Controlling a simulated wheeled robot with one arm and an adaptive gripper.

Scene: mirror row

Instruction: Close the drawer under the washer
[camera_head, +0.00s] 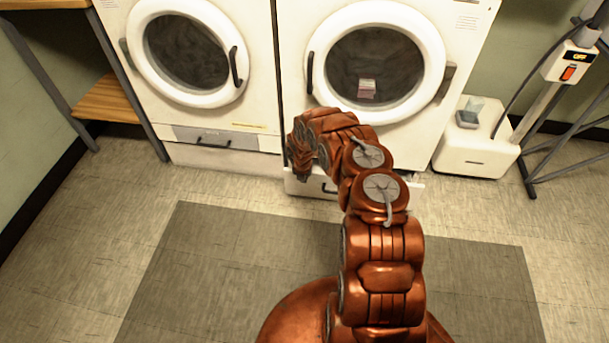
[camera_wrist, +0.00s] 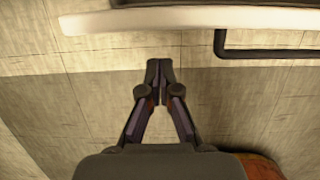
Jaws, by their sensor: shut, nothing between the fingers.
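The drawer (camera_head: 303,187) under the right-hand washer (camera_head: 290,60) stands pulled out a little from the machine. Its white front and dark handle show low down, and my arm hides much of it in the head view. In the wrist view the drawer's pale edge (camera_wrist: 190,18) runs across the top, with its dark bar handle (camera_wrist: 265,51) at the upper right. My gripper (camera_wrist: 160,64) is shut and empty, its fingertips just short of the drawer edge in the picture and left of the handle. Whether they touch the drawer cannot be told.
A left-hand washer (camera_head: 258,95) stands beside it, with its own drawer (camera_head: 190,140) flush. A white box-shaped unit (camera_head: 470,150) stands on the floor at the right. A wooden shelf (camera_head: 105,100) is at the left. A grey mat (camera_head: 210,260) covers open floor in front.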

